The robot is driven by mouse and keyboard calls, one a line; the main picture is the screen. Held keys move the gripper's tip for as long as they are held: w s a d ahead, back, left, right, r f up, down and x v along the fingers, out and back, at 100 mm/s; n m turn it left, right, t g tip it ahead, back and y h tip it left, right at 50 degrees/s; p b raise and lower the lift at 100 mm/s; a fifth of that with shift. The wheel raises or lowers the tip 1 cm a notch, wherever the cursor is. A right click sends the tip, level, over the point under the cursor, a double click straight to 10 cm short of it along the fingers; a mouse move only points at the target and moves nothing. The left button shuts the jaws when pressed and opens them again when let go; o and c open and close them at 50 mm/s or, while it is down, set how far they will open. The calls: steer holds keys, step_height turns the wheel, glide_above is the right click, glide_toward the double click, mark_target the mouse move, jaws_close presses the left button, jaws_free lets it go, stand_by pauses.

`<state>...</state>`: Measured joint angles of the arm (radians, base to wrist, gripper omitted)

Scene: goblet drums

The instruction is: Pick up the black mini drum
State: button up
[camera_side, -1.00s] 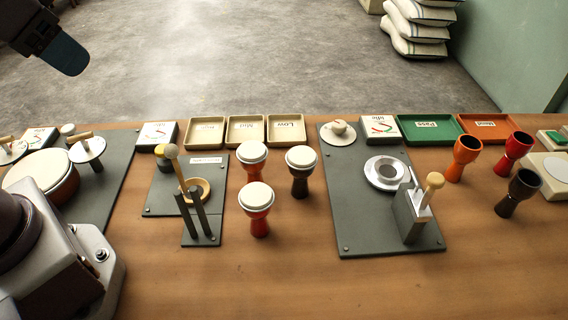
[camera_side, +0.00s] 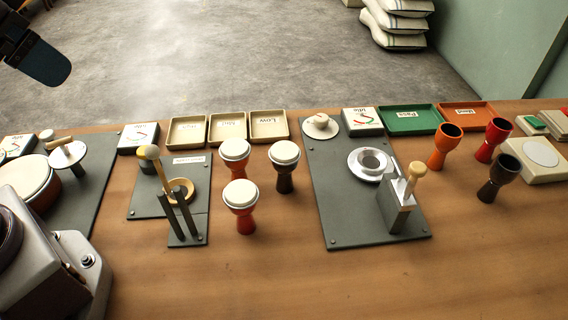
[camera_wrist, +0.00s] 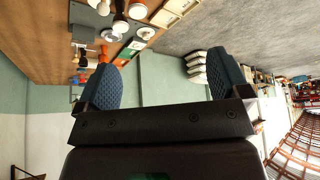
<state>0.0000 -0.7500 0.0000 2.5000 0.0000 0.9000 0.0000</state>
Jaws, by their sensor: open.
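A second black goblet drum (camera_side: 498,178), with an open dark top, stands at the right beside an orange (camera_side: 445,146) and a red (camera_side: 493,139) headless drum. My gripper (camera_wrist: 165,82) is open and empty in the wrist view, its two blue-grey fingers wide apart. In the side view, one finger shows at the top left, high and far from the drums.
Beige trays (camera_side: 268,137) and green (camera_side: 411,131) and orange (camera_side: 478,109) trays line the back.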

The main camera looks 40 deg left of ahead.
steer(key=m+g+y, duration=0.3)
steer(key=m+y, duration=0.9)
steer(key=m, duration=0.5)
glide_above(285, 155)
steer(key=s, duration=0.2)
step_height(285, 155, down, 16)
steer(key=s+d+f+m+t+y, duration=0.35)
steer(key=d+f+m+t, duration=0.3)
steer(key=d+f, duration=0.4)
steer(key=shift+m, duration=0.25)
steer(key=x, duration=0.5)
steer(key=f+x, duration=0.1)
steer(key=x, duration=0.2)
steer(key=shift+s, duration=0.15)
steer(key=shift+f+x, duration=0.1)
steer(key=shift+x, duration=1.25)
steer(key=shift+f+x, duration=0.15)
steer(key=shift+x, duration=1.2)
steer(key=shift+d, duration=0.1)
steer(key=c, duration=1)
